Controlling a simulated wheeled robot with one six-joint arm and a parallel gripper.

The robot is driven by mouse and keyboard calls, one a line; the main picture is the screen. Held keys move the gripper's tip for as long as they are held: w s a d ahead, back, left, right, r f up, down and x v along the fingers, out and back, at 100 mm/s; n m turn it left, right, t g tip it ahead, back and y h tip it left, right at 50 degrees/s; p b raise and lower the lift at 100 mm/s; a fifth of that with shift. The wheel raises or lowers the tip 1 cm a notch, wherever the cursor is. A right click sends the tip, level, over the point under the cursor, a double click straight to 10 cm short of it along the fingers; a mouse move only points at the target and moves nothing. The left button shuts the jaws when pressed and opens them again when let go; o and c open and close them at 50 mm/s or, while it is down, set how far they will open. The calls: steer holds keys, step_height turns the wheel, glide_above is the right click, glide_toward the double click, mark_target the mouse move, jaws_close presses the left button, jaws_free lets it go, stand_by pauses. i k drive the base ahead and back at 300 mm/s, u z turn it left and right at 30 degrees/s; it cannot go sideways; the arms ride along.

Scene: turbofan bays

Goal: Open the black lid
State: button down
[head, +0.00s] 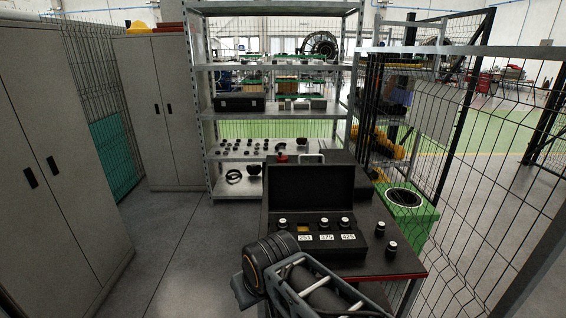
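A black case (318,245) sits on the dark table in the head view. Its black lid (311,189) stands raised at the back edge, so the case is open towards me. Several dark knob-like parts with light tops stand in the case, behind white labels with numbers. An orange patch shows at the left inside the case. Part of my arm fills the bottom middle, in front of the case's lower left corner. My gripper's fingers cannot be made out.
The dark table (400,267) has two loose knob-like parts (391,247) right of the case. A metal shelf rack (275,115) stands behind, grey cabinets (60,160) at the left. A wire fence and a green bin (412,222) are at the right. Floor at the left is clear.

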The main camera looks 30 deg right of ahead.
mark_target(299, 186)
steer(key=u, duration=0.6)
steer(key=k, duration=0.85)
steer(key=u, duration=0.3)
steer(key=i, duration=2.05)
steer(key=z, duration=0.8)
steer(key=i, duration=2.4)
steer(key=z, duration=1.9)
steer(key=i, duration=1)
steer(key=z, duration=1.6)
steer(key=i, duration=0.25)
steer(key=u, duration=0.1)
